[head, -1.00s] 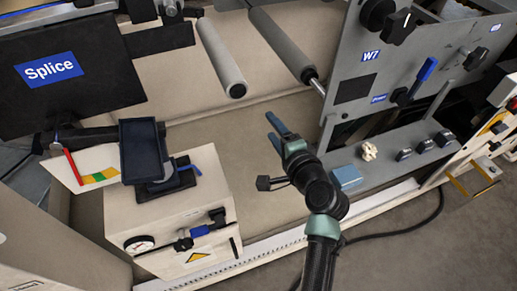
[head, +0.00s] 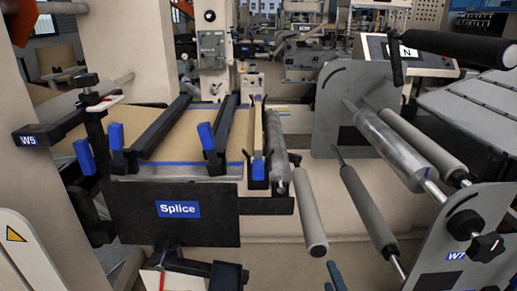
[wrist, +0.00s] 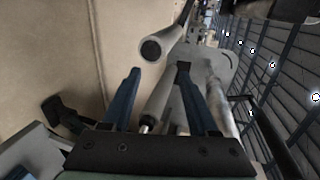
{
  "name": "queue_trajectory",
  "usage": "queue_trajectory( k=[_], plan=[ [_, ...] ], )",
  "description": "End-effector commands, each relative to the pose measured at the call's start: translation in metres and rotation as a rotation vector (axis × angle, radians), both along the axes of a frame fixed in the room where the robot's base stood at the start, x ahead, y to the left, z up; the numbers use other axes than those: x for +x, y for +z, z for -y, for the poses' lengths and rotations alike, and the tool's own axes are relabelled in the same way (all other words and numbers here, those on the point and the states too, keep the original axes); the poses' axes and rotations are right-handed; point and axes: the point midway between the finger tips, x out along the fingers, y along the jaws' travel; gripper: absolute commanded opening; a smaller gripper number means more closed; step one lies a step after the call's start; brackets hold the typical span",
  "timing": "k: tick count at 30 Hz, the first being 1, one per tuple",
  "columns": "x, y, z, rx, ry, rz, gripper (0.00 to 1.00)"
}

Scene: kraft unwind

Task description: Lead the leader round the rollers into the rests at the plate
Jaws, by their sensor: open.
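Brown kraft web (head: 185,135) lies on the splice table under two black bars with blue handles, above the black Splice plate (head: 178,210). A narrow tan upright strip (head: 258,128) stands beside a blue clip; I cannot tell whether it is the leader. Grey rollers (head: 310,215) and (head: 368,212) slant toward me, and a shiny roller (head: 398,150) lies at the right plate. My gripper (head: 335,274) shows only its blue fingertips at the bottom edge. In the wrist view my gripper (wrist: 160,68) is open and empty, with a roller end (wrist: 151,49) beyond its fingertips.
The W7 side plate (head: 465,245) with a black knob stands at lower right. The W5 bracket (head: 50,135) stands at left. Some free space lies between the two slanting grey rollers.

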Motion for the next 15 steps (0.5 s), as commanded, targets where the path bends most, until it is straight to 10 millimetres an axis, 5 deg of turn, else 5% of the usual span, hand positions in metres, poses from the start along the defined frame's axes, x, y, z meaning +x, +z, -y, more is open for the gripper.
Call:
queue_trajectory(
  k=[1,15],
  plan=[
    [0.000,0.017,-0.005,0.000,0.003,-0.002,0.60],
    [0.000,0.087,-0.041,-0.001,0.002,-0.001,0.60]
  ],
)
